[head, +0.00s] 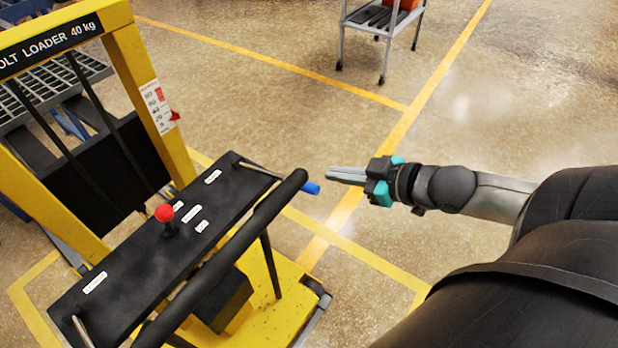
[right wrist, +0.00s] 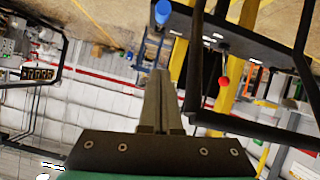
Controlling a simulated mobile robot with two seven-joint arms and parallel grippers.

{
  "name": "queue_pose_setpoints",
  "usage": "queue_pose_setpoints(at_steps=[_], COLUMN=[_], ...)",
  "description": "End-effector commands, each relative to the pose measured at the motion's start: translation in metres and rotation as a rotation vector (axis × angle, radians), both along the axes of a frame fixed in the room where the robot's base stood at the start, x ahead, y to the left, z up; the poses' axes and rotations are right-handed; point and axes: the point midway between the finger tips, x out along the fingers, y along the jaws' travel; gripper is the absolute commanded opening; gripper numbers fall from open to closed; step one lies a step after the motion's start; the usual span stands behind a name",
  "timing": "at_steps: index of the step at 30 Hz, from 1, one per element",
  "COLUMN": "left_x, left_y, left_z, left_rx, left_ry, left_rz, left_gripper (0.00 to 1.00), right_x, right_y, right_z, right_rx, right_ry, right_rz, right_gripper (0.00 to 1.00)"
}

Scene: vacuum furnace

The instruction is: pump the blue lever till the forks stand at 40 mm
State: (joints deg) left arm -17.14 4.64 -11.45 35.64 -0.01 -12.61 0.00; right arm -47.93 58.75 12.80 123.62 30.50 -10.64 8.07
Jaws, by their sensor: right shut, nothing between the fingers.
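The yellow bolt loader stands at the left in the head view, with a black panel (head: 145,262) and a black push bar (head: 235,243). The blue lever end (head: 310,188) shows just beyond the bar's far end; the rest of the lever is hidden. In the right wrist view the blue end (right wrist: 162,12) is at the top, beyond the fingertips. My right gripper (head: 332,174) is shut and empty, just right of the blue end with a small gap in the head view. A scale plate (head: 157,105) with a red pointer (head: 175,115) is on the mast. The forks cannot be made out.
A red knob (head: 164,213) stands on the panel, left of the bar. A grey wheeled cart (head: 385,38) stands at the back. The floor right of the loader is open, with yellow lines (head: 430,95).

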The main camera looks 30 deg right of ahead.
Motion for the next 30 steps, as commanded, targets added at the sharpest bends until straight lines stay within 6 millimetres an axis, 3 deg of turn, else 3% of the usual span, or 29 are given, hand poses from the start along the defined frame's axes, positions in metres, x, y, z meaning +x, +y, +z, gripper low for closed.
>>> queue_pose_setpoints(at_steps=[13,30], left_x=[-0.001,-0.002], left_y=[-0.001,-0.001], left_z=[-0.003,-0.029], left_rx=[-0.001,-0.001], left_ry=[0.001,0.003], left_rz=[0.000,0.000], left_gripper=[0.93,0.93], right_x=[0.004,0.044], right_y=[0.001,0.015], right_z=[-0.002,-0.025], right_rx=[0.000,0.001], right_ry=[-0.002,-0.003], right_rz=[0.000,-0.001], right_gripper=[0.00,0.00])
